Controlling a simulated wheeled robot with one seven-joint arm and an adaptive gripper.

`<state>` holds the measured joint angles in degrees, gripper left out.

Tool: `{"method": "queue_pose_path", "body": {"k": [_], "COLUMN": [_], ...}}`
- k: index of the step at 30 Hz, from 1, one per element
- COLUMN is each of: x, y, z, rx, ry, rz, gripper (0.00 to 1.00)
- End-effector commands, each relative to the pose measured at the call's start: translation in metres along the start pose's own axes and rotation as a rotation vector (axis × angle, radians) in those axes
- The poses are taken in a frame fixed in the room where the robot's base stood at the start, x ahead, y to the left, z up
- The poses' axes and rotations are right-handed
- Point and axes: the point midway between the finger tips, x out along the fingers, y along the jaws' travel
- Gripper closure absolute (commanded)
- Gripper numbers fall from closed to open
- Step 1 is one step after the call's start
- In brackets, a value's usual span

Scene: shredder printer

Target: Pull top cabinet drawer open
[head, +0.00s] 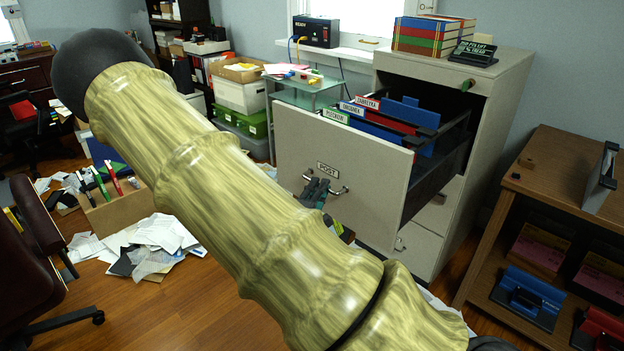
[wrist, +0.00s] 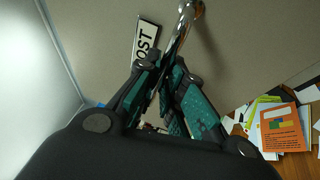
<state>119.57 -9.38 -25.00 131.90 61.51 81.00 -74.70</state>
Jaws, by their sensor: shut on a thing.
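The top cabinet drawer (head: 300,165) is pulled far out of the beige filing cabinet (head: 425,85); hanging folders with labelled tabs (head: 362,107) show inside it. Its front carries a "POST" label (head: 328,169) and a metal handle (head: 341,190). My gripper (head: 316,190) is at the left part of this handle, its fingers shut on it. In the wrist view the handle (wrist: 184,28) runs between the teal-padded fingers, with the "POST" label (wrist: 146,42) just beside them. Part of the handle is hidden by the fingers.
Loose papers (head: 150,245) lie on the wood floor at the left. A wooden desk (head: 560,180) stands at the right of the cabinet. Books (head: 432,35) are on the cabinet top. A dark chair (head: 40,245) is at the left edge.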

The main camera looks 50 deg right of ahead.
Motion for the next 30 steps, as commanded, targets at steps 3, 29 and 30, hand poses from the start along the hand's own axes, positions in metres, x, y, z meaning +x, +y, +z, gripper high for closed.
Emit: {"method": "queue_pose_path", "body": {"k": [3,29,30], "x": [-0.0011,-0.002,-0.0026], "y": [0.0013,0.0016,0.0015], "z": [-0.0012,0.0032,0.0031], "rx": [0.005,0.004,0.003], "ry": [0.001,-0.007,-0.007], "rz": [0.003,0.003,0.003], "gripper": [1.0,0.68,0.68]}}
